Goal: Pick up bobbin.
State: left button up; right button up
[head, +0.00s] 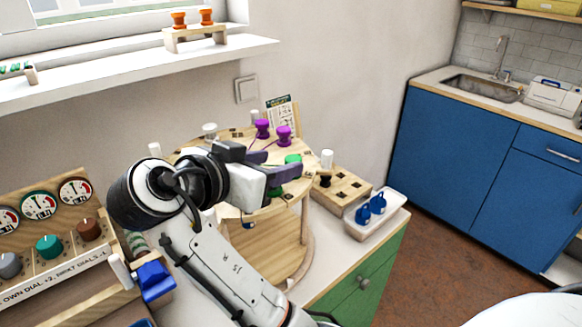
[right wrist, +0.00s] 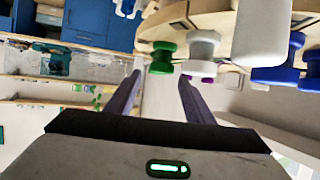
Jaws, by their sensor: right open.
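Several bobbins stand on a round wooden stand (head: 300,186) in the head view. Two are purple (head: 262,128) (head: 284,135), and a green one (head: 292,158) is partly hidden by my right gripper (head: 284,164). The gripper is at the front of the stand, its dark fingers apart with nothing seen held between them. In the right wrist view, the fingers (right wrist: 158,90) are spread; a green bobbin (right wrist: 162,56) and a white bobbin (right wrist: 202,46) lie beyond and above the gap between them. Blue bobbins (right wrist: 290,62) are at the right. My left gripper is out of view.
A holed wooden block (head: 345,190) and a white tray (head: 362,222) with blue bobbins stand right of the stand. A dial panel (head: 50,250) is at the left. Orange bobbins (head: 179,20) sit on the wall shelf. Open floor (head: 450,240) lies at the right.

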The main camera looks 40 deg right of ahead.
aim_at(293, 158)
jog(key=shift+r+x, duration=0.2)
jog(key=shift+x, duration=2.95)
jog(key=shift+s+d, duration=0.15)
jog(key=shift+s, duration=0.05)
jog(key=c, duration=1.1)
